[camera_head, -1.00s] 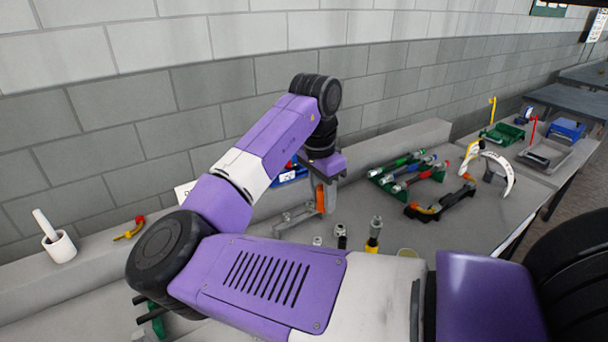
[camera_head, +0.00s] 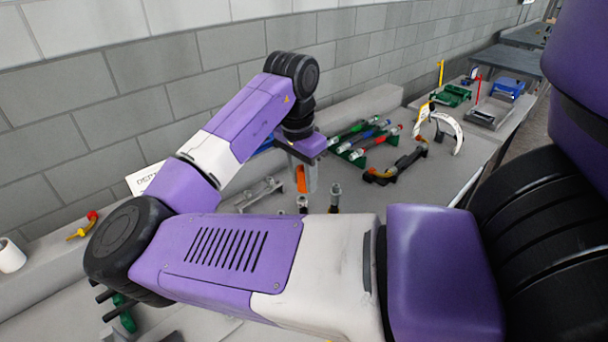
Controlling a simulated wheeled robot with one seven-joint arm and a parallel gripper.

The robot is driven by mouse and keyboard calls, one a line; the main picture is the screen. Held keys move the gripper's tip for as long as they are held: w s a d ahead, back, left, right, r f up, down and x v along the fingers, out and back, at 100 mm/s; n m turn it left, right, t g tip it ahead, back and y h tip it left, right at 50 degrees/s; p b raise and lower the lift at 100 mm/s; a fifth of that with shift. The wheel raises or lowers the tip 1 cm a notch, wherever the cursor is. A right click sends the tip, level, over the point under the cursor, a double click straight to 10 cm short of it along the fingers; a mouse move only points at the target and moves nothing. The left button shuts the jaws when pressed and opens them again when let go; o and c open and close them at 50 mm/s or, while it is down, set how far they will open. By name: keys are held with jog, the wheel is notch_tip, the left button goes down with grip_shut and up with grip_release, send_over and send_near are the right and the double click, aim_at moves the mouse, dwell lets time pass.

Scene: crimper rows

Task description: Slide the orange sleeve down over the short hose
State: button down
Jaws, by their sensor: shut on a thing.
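My gripper (camera_head: 304,186) points down beyond my purple arm, with its grey fingers closed on the orange sleeve (camera_head: 301,179). The sleeve is upright and partly hidden by a finger. Just below it in the picture stands a short upright piece with a pale top and dark body (camera_head: 303,203). A taller dark upright piece with a grey top (camera_head: 335,197) stands to its right. My arm hides the lower parts of both. I cannot tell which is the short hose, or whether the sleeve touches either piece.
A grey metal bracket (camera_head: 258,193) lies left of my gripper. Green racks with coloured tools (camera_head: 364,139) and a black-and-orange tool (camera_head: 396,167) are to the right. A white arch-shaped thing (camera_head: 447,128) stands farther right. The block wall runs behind the bench.

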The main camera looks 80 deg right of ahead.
jog(key=shift+f+b, duration=1.45)
jog(key=shift+f, duration=1.3)
jog(key=shift+p, duration=0.65)
notch_tip(320, 180, down, 10)
jog(key=b, duration=0.6)
jog(key=shift+f+b, duration=0.25)
jog(key=shift+b, duration=0.05)
dwell(3.2)
